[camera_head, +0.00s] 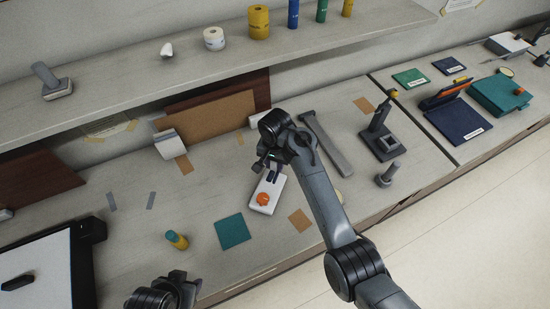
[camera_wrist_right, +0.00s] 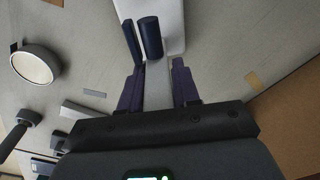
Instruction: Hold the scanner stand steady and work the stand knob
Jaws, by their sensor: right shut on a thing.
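The scanner stand appears to be the white block (camera_head: 276,188) with an orange knob (camera_head: 263,199) on its near end, lying on the counter. It also shows as a white base at the top of the right wrist view (camera_wrist_right: 172,12), where the knob is out of sight. My right gripper (camera_head: 267,168) is at the stand's far end. In the right wrist view its fingers (camera_wrist_right: 157,84) are shut on a pale grey upright part, beside two dark blue posts (camera_wrist_right: 150,37). My left gripper (camera_head: 182,278) is at the bottom edge, apart from the stand; its jaws are unclear.
A teal square (camera_head: 233,231) and a yellow-green bottle (camera_head: 177,240) lie left of the stand. A long grey bar (camera_head: 326,143), a dark stand with an upright post (camera_head: 382,143) and a small grey post (camera_head: 388,174) are to the right. A shelf (camera_head: 130,80) runs behind.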

